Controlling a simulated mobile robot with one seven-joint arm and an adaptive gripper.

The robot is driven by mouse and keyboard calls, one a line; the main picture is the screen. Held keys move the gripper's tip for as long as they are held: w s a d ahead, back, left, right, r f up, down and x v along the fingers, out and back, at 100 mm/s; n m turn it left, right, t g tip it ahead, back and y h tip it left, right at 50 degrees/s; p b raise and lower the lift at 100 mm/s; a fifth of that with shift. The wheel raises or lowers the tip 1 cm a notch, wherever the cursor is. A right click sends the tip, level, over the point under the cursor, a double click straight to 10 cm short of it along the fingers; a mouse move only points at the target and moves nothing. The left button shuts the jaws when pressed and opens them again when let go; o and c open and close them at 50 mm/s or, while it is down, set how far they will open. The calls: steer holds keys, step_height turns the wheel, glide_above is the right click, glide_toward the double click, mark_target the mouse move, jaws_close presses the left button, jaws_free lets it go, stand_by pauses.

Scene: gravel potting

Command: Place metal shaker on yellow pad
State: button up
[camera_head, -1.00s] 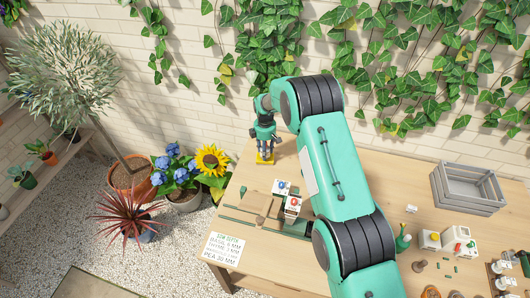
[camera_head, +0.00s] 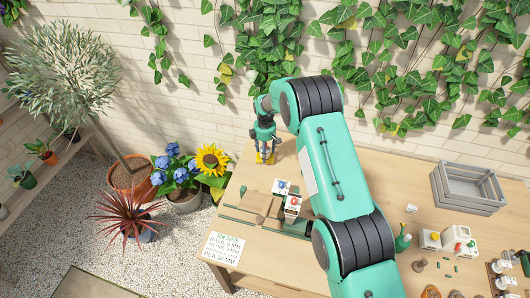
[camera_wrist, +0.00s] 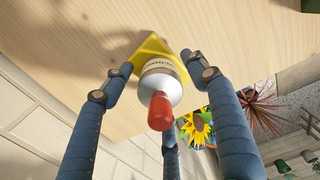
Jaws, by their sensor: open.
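The metal shaker (camera_wrist: 160,78), a pale metal cylinder with a lettered band and a red rounded end (camera_wrist: 160,112), stands on the yellow pad (camera_wrist: 152,45) in the wrist view. The red end points toward the camera. My gripper (camera_wrist: 156,62) is open, with its blue fingers spread on either side of the shaker and visible gaps between. In the head view my gripper (camera_head: 265,148) is low over the yellow pad (camera_head: 266,160) at the table's far left corner and hides most of it. The shaker cannot be made out clearly there.
White-and-coloured containers (camera_head: 292,206) stand by a green-edged wooden board (camera_head: 255,206) nearer on the table. A grey crate (camera_head: 468,188) and small bottles are at right. A brick wall with ivy is close behind; potted flowers (camera_head: 182,178) stand beyond the left edge.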

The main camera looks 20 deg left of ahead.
steer(key=shift+r, duration=0.15)
steer(key=shift+r, duration=6)
